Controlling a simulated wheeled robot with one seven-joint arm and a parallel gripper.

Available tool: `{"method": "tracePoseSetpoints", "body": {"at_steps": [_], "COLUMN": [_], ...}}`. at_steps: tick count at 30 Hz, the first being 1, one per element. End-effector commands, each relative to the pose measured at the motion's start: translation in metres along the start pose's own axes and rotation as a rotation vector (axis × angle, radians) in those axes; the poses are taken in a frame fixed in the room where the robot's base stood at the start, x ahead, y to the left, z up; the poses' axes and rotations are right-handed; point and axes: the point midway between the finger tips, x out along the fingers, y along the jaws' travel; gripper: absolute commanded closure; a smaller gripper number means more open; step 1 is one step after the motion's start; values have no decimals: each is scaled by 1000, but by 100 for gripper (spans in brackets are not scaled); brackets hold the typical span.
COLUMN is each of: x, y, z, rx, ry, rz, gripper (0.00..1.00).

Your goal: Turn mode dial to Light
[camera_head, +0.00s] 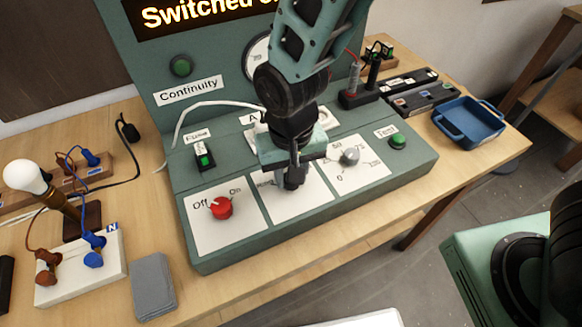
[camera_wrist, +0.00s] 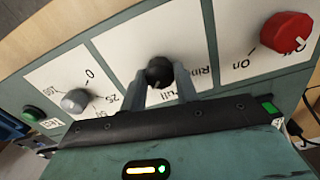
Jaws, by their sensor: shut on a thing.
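The mode dial is a black knob (camera_wrist: 160,72) on the middle white plate of the green test panel, seen in the wrist view. The words "Full" and part of "Rin" show beside it, and the rest of its labels are hidden. My gripper (camera_wrist: 165,84) has its two grey fingers on either side of the knob, shut on it. I cannot tell which label the knob points to.
A red Off/On switch (camera_head: 221,207) is left of the middle plate, and a grey dial (camera_head: 350,156) is right of it. A green Test button (camera_head: 397,141) is farther right. A blue tray (camera_head: 469,122) and a lamp with a white bulb (camera_head: 25,176) stand at the sides.

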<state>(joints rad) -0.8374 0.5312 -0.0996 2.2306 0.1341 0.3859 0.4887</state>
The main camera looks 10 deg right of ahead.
Motion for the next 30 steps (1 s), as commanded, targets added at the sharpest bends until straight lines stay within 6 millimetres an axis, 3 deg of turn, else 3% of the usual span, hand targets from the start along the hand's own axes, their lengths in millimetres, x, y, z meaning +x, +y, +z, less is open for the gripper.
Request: {"method": "tracePoseSetpoints", "body": {"at_steps": [12,30], "x": [-2,-1], "y": [0,0], "z": [-1,-1], "rx": [211,250], "ry": [3,3], "rz": [-2,-3], "gripper": [93,93]}}
